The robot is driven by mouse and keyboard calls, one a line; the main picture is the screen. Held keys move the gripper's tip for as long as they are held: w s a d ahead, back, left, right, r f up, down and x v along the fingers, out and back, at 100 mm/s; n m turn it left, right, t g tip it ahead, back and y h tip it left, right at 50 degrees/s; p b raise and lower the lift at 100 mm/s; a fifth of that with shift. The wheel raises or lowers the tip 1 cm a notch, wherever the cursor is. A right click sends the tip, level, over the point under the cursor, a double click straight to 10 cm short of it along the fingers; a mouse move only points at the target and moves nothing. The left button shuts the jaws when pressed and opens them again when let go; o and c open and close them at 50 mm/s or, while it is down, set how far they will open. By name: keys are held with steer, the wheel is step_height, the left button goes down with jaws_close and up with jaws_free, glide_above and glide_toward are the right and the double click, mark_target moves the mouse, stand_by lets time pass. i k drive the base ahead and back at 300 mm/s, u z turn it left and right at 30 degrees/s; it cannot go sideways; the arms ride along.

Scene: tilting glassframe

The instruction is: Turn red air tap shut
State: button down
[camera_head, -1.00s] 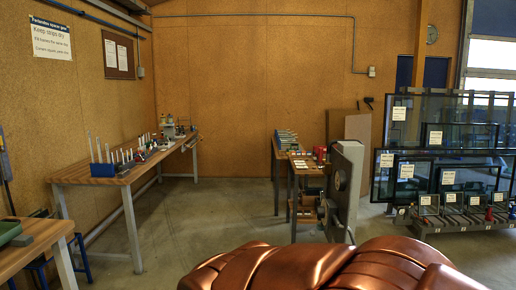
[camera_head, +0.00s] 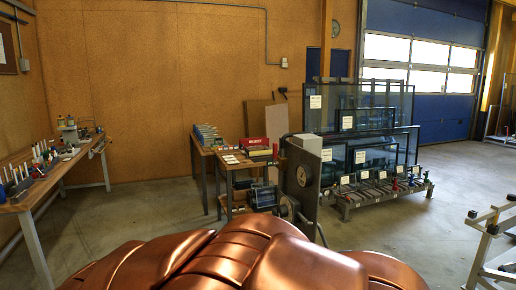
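I cannot make out a red air tap for certain. A small red object (camera_head: 396,185) stands at the front foot of the glass rack, right of centre, too small to identify. A red box (camera_head: 256,143) with white lettering stands at the back of the middle bench. My gripper is not in view.
The glass rack (camera_head: 346,208) holds several dark-framed panes. A grey machine (camera_head: 304,170) stands beside the small middle bench (camera_head: 230,163). A long bench (camera_head: 30,200) with tools runs along the left. A metal trestle (camera_head: 483,245) is at right. Floor (camera_head: 410,230) between rack and trestle is clear.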

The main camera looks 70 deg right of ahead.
mark_target(275, 144)
steer(key=z, duration=0.55)
steer(key=i, duration=0.75)
steer(key=z, duration=0.55)
steer(key=i, duration=0.9)
steer(key=z, duration=0.05)
